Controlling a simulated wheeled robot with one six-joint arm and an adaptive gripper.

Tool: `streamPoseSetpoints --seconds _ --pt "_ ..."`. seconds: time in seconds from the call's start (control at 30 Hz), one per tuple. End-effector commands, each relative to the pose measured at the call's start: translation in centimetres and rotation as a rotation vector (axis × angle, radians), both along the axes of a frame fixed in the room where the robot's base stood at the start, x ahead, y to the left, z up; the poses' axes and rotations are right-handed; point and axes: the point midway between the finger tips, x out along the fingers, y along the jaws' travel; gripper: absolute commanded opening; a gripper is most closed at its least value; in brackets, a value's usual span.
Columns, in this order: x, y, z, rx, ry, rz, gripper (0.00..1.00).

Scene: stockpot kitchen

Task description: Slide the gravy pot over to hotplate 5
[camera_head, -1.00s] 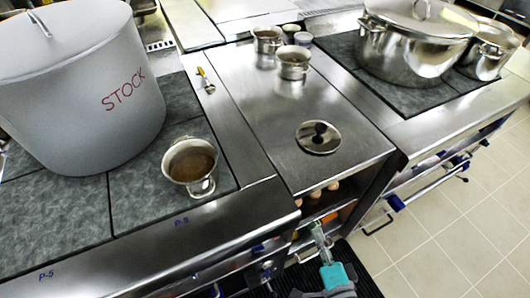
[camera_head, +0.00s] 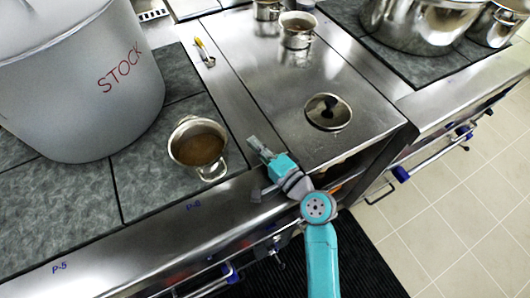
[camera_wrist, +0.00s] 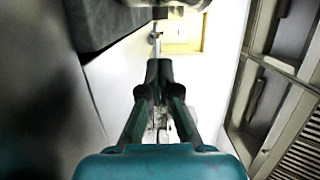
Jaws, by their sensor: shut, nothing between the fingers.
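The gravy pot (camera_head: 183,131), a small steel pot with brown contents, stands upright on the front-right grey plate (camera_head: 148,176), behind a blue mark that seems to read P-6. One handle points to the front right. Hotplate 5 (camera_head: 65,209) is the grey plate to its left, behind the P-5 mark; the stockpot covers its rear part. My gripper (camera_head: 254,142) is right of the gravy pot, near the steel strip beside the plate, apart from the pot. It is shut and empty; its closed fingers also show in the wrist view (camera_wrist: 162,66).
A big grey STOCK pot (camera_head: 98,90) stands left of the gravy pot. A round lid (camera_head: 328,112) lies on the steel counter to the right. A yellow-handled tool (camera_head: 203,50) lies behind. Bare plate lies left of the gravy pot, in front of the stockpot.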

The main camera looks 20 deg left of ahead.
Motion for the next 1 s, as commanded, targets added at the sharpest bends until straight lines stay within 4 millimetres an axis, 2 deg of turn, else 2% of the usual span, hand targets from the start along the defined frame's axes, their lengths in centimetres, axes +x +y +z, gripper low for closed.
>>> streamPoseSetpoints --seconds 0.03,0.17,0.33,0.57,0.9,1.0 --pt "0.4 1.0 0.1 0.0 -0.002 0.002 0.0" --pt "1.5 3.1 0.1 0.001 0.0 0.001 0.0" --pt "-0.4 4.6 0.0 -0.001 0.0 0.003 0.0" --pt "-1.5 5.5 0.0 0.0 0.0 0.0 0.0" --pt "-1.5 5.5 0.0 0.0 0.0 -0.001 0.0" --pt "-1.5 6.1 0.0 0.0 -0.001 0.0 0.0"
